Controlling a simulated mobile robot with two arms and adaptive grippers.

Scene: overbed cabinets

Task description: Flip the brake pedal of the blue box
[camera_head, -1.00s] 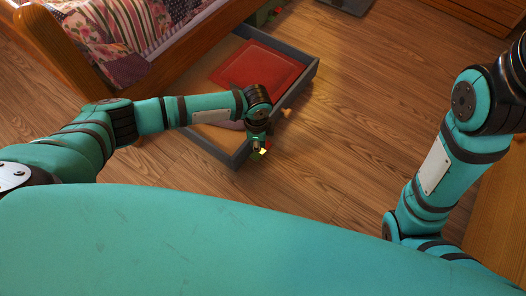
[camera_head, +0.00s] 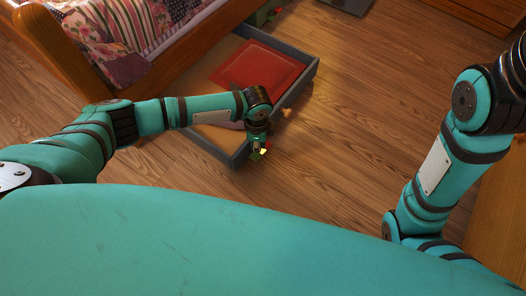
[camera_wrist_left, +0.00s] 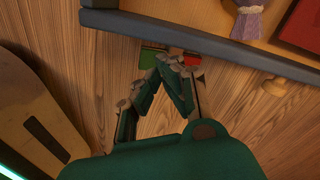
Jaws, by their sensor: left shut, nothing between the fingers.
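The blue-grey box (camera_head: 290,112), an open-topped drawer on the floor, sticks out beside the bed. Its dark edge also crosses the top of the left wrist view (camera_wrist_left: 215,45). At that edge a green piece (camera_wrist_left: 150,58) and a red piece (camera_wrist_left: 191,60) show side by side, like the two ends of a pedal. My left gripper (camera_head: 259,149) is at the box's near corner. In the left wrist view its fingers (camera_wrist_left: 172,62) are shut and empty, with the tips between the green and red pieces. I cannot tell whether they touch. My right gripper is out of view.
A red flat item (camera_head: 258,66) lies in the box. A wooden knob (camera_head: 287,112) sticks out of its front. The wooden bed (camera_head: 58,45) stands at the upper left. The wood floor right of the box (camera_head: 365,125) is clear.

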